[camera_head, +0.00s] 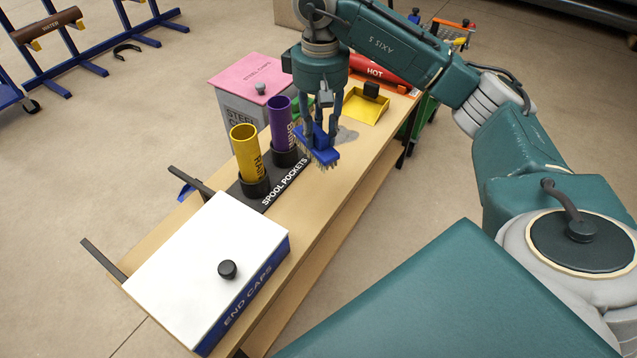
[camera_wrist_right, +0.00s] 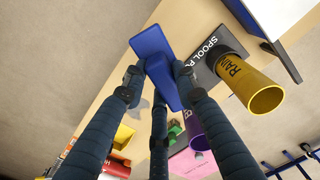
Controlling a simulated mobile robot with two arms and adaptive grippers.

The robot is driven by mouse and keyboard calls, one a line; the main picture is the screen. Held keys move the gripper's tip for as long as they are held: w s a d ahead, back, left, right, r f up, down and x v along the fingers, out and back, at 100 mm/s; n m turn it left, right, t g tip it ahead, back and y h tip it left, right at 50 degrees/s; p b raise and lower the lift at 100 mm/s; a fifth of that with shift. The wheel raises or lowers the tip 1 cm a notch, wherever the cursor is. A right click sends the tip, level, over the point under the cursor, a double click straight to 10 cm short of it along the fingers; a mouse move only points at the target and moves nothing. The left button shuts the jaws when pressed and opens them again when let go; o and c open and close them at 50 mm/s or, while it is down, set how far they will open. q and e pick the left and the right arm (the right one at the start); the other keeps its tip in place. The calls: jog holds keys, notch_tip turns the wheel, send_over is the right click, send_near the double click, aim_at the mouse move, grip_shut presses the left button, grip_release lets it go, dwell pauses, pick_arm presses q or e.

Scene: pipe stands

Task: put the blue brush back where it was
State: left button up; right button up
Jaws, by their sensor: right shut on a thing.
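The blue brush (camera_head: 319,147) has a blue body with bristles facing down. My right gripper (camera_head: 318,128) is shut on it and holds it above the wooden bench (camera_head: 312,205), right of the spool pockets. In the right wrist view the brush (camera_wrist_right: 151,44) sits between the fingers of my right gripper (camera_wrist_right: 155,72), and bench top shows beyond it. I cannot tell the exact height of the brush over the bench. My left gripper is not in view.
A black spool pockets base (camera_head: 262,193) holds a yellow tube (camera_head: 246,154) and a purple tube (camera_head: 281,124). A white end caps box (camera_head: 205,258) stands at the near end. A yellow tray (camera_head: 366,107) and red HOT pipe (camera_head: 385,73) lie at the far end.

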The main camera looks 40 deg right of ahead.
notch_tip(320, 180, down, 16)
jog(key=shift+r+b, duration=0.1)
jog(key=shift+b, duration=0.6)
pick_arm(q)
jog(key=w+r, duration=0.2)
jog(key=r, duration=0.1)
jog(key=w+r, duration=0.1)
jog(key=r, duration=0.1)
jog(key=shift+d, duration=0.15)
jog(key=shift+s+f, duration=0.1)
pick_arm(e)
jog(key=shift+f, duration=0.2)
jog(key=o, duration=1)
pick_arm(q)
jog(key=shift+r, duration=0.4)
pick_arm(e)
jog(key=shift+r, duration=0.15)
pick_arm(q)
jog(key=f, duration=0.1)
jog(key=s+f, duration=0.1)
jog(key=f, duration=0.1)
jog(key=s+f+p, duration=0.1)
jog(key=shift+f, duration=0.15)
pick_arm(e)
notch_tip(320, 180, up, 12)
